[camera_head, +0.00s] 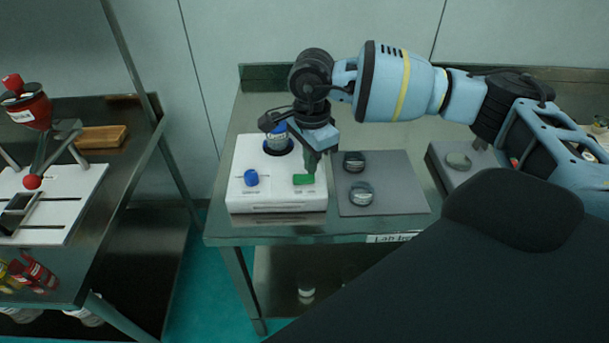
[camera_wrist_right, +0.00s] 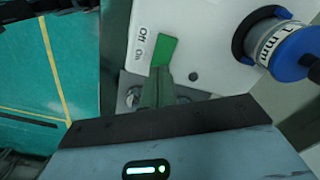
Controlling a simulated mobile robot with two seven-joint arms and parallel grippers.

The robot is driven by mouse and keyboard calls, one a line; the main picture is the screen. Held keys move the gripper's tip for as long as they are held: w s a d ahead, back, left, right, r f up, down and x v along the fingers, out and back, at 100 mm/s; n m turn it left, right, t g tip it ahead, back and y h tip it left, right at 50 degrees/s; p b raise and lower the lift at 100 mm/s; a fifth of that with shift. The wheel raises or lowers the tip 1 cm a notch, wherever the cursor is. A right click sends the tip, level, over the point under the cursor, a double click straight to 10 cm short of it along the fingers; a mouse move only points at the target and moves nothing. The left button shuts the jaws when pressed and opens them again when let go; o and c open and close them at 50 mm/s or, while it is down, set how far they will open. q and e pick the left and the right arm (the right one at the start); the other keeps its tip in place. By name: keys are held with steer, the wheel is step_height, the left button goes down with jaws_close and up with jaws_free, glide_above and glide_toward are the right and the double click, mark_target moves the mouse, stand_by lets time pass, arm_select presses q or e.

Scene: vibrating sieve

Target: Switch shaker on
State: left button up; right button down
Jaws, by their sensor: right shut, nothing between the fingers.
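The white shaker (camera_head: 280,205) stands on the metal table, with a blue knob (camera_head: 251,178) and a green switch (camera_head: 303,179) on its top. A sieve with a blue lid (camera_head: 278,130) sits in its back part; its "1 mm" label shows in the right wrist view (camera_wrist_right: 275,42). In that view the green switch (camera_wrist_right: 165,50) lies beside an "Off On" label (camera_wrist_right: 140,48). My right gripper (camera_head: 311,167) is shut and empty, pointing down at the switch. Its fingertips (camera_wrist_right: 158,85) overlap the switch's near end; I cannot tell if they touch. My left gripper is out of view.
A grey mat (camera_head: 400,190) with two round dark-rimmed pieces (camera_head: 360,193) lies right of the shaker. A grey device (camera_head: 450,172) stands further right. A separate table at left holds a red funnel stand (camera_head: 34,112) and a wooden block (camera_head: 101,136).

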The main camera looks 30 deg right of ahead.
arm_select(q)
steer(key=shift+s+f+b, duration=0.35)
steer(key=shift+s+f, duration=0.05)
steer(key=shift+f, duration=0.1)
arm_select(e)
steer(key=shift+f, duration=1.1)
stand_by(0.6)
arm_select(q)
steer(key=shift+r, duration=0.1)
arm_select(e)
steer(key=shift+r, duration=0.15)
steer(key=shift+r+p, duration=1.4)
steer(key=shift+r, duration=2.1)
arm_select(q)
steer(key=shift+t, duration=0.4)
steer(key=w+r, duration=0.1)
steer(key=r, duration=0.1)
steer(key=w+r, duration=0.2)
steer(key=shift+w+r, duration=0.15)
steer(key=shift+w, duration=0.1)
arm_select(e)
steer(key=shift+f, duration=0.1)
